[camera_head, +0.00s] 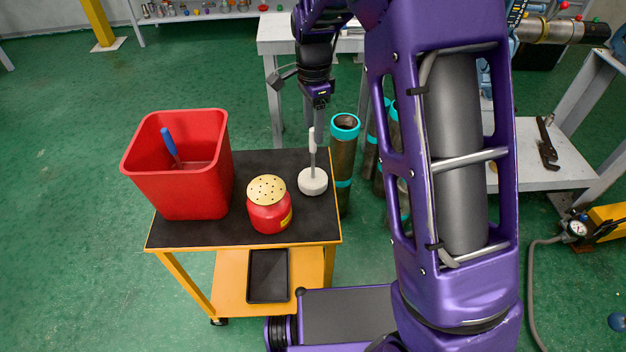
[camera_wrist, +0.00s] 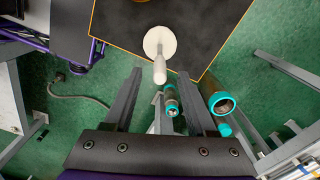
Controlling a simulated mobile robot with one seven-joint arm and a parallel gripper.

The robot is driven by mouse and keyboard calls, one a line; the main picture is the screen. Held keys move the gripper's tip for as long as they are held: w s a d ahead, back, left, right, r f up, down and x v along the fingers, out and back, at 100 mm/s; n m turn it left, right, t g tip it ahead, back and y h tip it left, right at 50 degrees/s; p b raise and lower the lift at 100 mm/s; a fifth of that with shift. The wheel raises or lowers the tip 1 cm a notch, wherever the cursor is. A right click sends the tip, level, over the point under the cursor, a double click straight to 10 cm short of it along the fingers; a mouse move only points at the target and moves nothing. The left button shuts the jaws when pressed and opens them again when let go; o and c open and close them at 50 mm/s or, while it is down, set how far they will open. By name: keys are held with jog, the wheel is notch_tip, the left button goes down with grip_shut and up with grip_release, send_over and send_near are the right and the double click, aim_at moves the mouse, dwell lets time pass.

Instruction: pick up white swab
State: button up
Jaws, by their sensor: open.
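The white swab has a round pale head (camera_head: 312,181) resting on the black top of the orange cart, near its right edge, with a thin handle rising upright from it. My gripper (camera_head: 317,137) points down above it, close to the top of the handle. In the wrist view, the swab head (camera_wrist: 159,42) lies beyond the fingertips, and the white handle points back toward my gripper (camera_wrist: 160,72), appearing between the two spread fingers. The fingers are open with a gap on both sides of the handle. I cannot tell how deep the handle sits between them.
On the cart (camera_head: 200,234), a red jar with a perforated cream lid (camera_head: 267,189) stands left of the swab. A red bin (camera_head: 190,185) holding a blue-handled tool (camera_head: 169,142) stands farther left. Pipes with teal collars (camera_head: 344,125) stand just right of the cart.

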aim_at(313, 152)
notch_tip(313, 152, down, 5)
jog(key=shift+f+b, duration=0.15)
jog(key=shift+b, duration=0.45)
grip_shut()
